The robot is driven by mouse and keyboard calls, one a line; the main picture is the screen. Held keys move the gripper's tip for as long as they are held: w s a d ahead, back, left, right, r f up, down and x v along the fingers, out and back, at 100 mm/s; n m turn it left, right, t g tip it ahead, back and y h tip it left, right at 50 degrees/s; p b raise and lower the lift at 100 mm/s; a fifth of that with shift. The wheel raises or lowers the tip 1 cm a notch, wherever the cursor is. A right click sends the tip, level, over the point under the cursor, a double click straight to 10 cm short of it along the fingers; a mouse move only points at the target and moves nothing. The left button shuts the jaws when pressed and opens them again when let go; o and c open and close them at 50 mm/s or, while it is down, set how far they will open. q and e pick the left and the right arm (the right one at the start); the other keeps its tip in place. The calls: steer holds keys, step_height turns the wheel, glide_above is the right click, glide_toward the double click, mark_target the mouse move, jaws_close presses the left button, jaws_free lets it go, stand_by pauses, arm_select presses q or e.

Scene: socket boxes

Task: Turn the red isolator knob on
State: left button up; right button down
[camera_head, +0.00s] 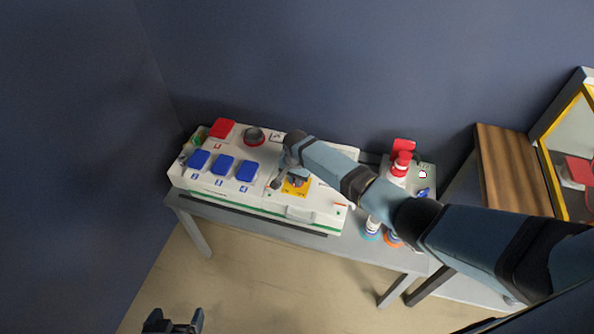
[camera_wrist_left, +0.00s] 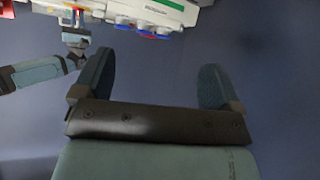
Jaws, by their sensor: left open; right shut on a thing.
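A long white socket box (camera_head: 235,197) lies on a grey bench and carries a yellow plate (camera_head: 297,188) near its right part. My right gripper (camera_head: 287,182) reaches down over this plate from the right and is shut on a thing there. The red isolator knob itself is not clearly visible; the gripper covers the middle of the plate. My left gripper (camera_head: 173,322) is open and empty, low in front of the bench. Its two spread fingers also show in the left wrist view (camera_wrist_left: 155,85), with the box and my right arm upside down beyond.
The box also carries several blue covers (camera_head: 223,165), a red cover (camera_head: 222,128) and a round grey-red socket (camera_head: 254,136). A wooden surface (camera_head: 510,172) is at the far right.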

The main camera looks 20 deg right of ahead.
steer(key=shift+r+m+p, duration=0.2)
steer(key=shift+m+p, duration=0.15)
steer(key=shift+m, duration=0.15)
steer(key=shift+a+m+p, duration=0.1)
steer(key=shift+m+p, duration=0.5)
steer(key=shift+m, duration=0.3)
steer(key=shift+w+f+m+p, duration=0.1)
steer(key=shift+m+p, duration=0.3)
steer(key=shift+m, duration=0.4)
steer(key=shift+w+f+m+p, duration=0.15)
steer(key=shift+m+p, duration=0.3)
steer(key=shift+m, duration=0.95)
steer(key=c, duration=1.1)
jaws_free()
steer(key=shift+c, duration=0.2)
